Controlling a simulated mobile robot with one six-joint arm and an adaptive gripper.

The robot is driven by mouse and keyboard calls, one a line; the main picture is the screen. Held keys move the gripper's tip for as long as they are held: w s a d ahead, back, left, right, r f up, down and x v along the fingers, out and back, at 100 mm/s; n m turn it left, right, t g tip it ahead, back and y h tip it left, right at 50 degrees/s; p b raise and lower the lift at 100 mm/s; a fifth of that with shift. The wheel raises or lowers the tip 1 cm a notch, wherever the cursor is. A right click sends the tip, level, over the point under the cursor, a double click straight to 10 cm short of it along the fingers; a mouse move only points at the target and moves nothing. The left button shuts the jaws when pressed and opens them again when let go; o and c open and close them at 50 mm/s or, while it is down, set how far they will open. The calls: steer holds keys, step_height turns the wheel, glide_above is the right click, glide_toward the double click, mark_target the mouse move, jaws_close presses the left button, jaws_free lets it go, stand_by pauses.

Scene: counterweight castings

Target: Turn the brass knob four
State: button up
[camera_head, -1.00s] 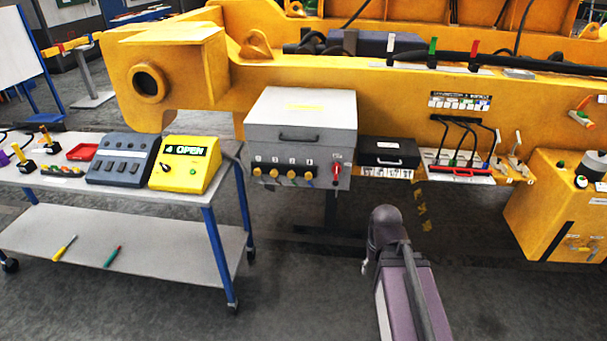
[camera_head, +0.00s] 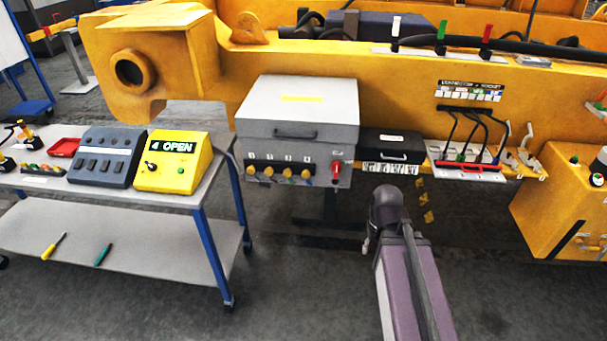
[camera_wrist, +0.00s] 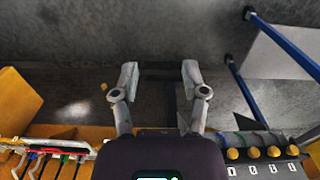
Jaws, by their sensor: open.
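A grey box (camera_head: 297,112) with a hinged lid is mounted on the yellow casting. A row of brass knobs runs along its front, with small labels above that I cannot read clearly. The rightmost brass knob (camera_head: 305,175) is beside a red lever (camera_head: 336,170). In the wrist view the row is at the bottom right, and its leftmost brass knob (camera_wrist: 232,154) is closest to my gripper. My gripper (camera_wrist: 160,76) is open and empty, apart from the knobs, with floor showing between its fingers. The head view does not show its fingers clearly.
A cart (camera_head: 212,200) at left carries a yellow box (camera_head: 172,163) reading "4 OPEN" and a grey switch panel (camera_head: 106,157). A black case (camera_head: 391,146) and a rack of cables (camera_head: 466,165) are right of the knobs. Floor in front is clear.

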steer(key=shift+d, duration=0.25)
steer(key=o, duration=0.3)
steer(key=w+a+f+n+t+h+b, duration=0.1)
steer(key=w+f+n+t+h+b, duration=0.25)
steer(key=w+n+b, duration=0.3)
steer(key=w+a+f+n+t+h+b, duration=0.1)
steer(key=w+f+n+t+h+b, duration=0.15)
steer(key=w+n+t+b, duration=0.35)
steer(key=w+a+r+n+t+y+b, duration=0.1)
steer(key=w+a+n+t+b, duration=0.3)
steer(key=a+n, duration=0.6)
steer(key=w+a+r+n+t+y+b, duration=0.1)
steer(key=w+a+n+t+y+b, duration=0.2)
steer(key=a+n, duration=0.6)
steer(key=w+n+t+b, duration=0.1)
steer(key=n+b, duration=0.1)
steer(key=n, duration=0.3)
steer(key=shift+w+a+r+y+b, duration=0.15)
steer(key=shift+w+a+y+b, duration=0.2)
steer(key=shift+y+b, duration=0.05)
steer(key=shift+w+t, duration=0.1)
steer(key=shift+t, duration=0.15)
